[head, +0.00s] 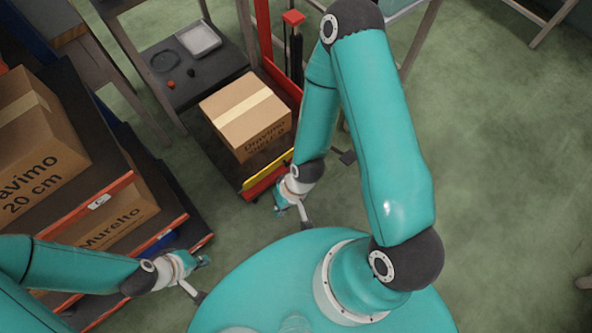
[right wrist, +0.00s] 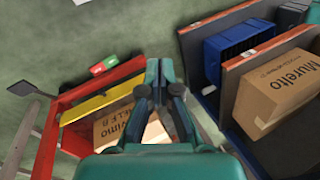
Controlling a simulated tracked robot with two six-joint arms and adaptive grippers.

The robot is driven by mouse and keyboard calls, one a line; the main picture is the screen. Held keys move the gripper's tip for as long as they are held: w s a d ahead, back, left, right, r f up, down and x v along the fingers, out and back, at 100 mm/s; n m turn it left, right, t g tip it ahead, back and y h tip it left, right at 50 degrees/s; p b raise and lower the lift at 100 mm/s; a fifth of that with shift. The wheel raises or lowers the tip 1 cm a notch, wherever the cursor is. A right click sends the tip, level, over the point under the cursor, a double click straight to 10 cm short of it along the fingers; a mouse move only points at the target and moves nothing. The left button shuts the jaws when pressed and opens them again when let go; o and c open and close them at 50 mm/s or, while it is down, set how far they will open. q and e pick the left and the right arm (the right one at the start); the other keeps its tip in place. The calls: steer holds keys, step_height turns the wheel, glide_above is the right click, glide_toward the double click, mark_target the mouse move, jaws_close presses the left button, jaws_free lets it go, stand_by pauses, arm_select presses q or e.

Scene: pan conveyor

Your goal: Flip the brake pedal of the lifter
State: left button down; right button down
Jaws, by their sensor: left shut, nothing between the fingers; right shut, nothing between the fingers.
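The lifter's red frame (head: 262,190) has a yellow strip (head: 268,171) along its front edge and carries a cardboard box (head: 245,115). In the right wrist view, a small two-part red and green pedal (right wrist: 103,66) sticks out from the red front edge; it looks like the brake pedal. In the head view I cannot make it out; my right arm covers that area. A dark flat pedal on a rod (right wrist: 22,88) stands farther left. My right gripper (head: 305,224) is shut and empty in front of the lifter, apart from the pedal. My left gripper (head: 199,297) is shut and empty beside the shelf.
A shelf (head: 120,185) with orange edges holds cardboard boxes (head: 40,140) on the left; a blue crate (right wrist: 240,45) also shows there in the right wrist view. A dark table (head: 215,65) stands behind the lifter. The green floor (head: 500,170) on the right is mostly clear.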

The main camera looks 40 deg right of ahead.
steer(key=w+d+f+n+t+h+b, duration=0.1)
steer(key=w+d+f+t+b, duration=0.2)
steer(key=d+f+b, duration=0.3)
steer(key=w+d+f+n+t+h+b, duration=0.1)
steer(key=w+d+f+b, duration=0.4)
steer(key=f+b, duration=0.7)
steer(key=w+d+f+n+t+h+b, duration=0.1)
steer(key=w+d+f+t+h+b, duration=0.2)
steer(key=d+f+b, duration=0.3)
step_height(320, 180, down, 8)
steer(key=t+b, duration=0.1)
steer(key=b, duration=0.3)
steer(key=shift+w+d+n+t, duration=0.3)
steer(key=shift+w+d+n, duration=0.1)
steer(key=shift+f, duration=0.2)
